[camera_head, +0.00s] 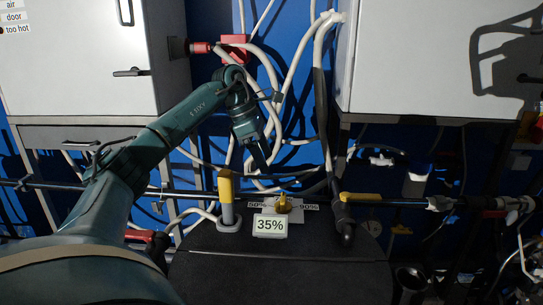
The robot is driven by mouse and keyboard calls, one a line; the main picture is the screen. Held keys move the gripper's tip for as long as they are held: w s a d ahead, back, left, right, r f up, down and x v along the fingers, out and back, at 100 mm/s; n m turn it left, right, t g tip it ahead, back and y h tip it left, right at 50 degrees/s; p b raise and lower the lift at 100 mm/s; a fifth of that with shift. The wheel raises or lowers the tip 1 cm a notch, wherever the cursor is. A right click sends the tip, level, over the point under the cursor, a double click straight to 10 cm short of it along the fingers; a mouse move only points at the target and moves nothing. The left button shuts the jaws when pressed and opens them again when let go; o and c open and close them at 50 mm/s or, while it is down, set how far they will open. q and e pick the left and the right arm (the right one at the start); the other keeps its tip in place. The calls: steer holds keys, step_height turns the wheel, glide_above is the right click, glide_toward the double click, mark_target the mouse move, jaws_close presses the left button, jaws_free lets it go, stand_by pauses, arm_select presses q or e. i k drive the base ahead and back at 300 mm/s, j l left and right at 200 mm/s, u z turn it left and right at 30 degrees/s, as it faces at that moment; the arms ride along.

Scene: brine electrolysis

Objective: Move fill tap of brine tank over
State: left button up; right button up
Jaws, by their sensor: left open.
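The brine tank (280,272) is a dark, round-topped vessel at the bottom centre. On its top stand an upright grey piece with a yellow upper part (226,186) at the left and a small yellow knob (283,204) in the middle. A black fitting (344,222) with a yellow lever (362,197) pointing right is at the tank's right edge. I cannot tell for sure which of these is the fill tap. My left gripper (262,160) is open and points down above the tank, behind and right of the yellow-topped piece, apart from it. My right gripper is not in view.
A sign reading 35% (270,226) stands on the tank in front of the knob, with a scale plate behind it. White cabinets (75,70) hang left and right (430,65). Pale hoses (292,75) and a red box (235,48) are on the blue wall behind.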

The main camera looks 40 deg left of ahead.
mark_target(345, 197)
steer(key=k+l, duration=0.35)
steer(key=l, duration=0.2)
steer(key=k+l, duration=0.35)
steer(key=l, duration=0.15)
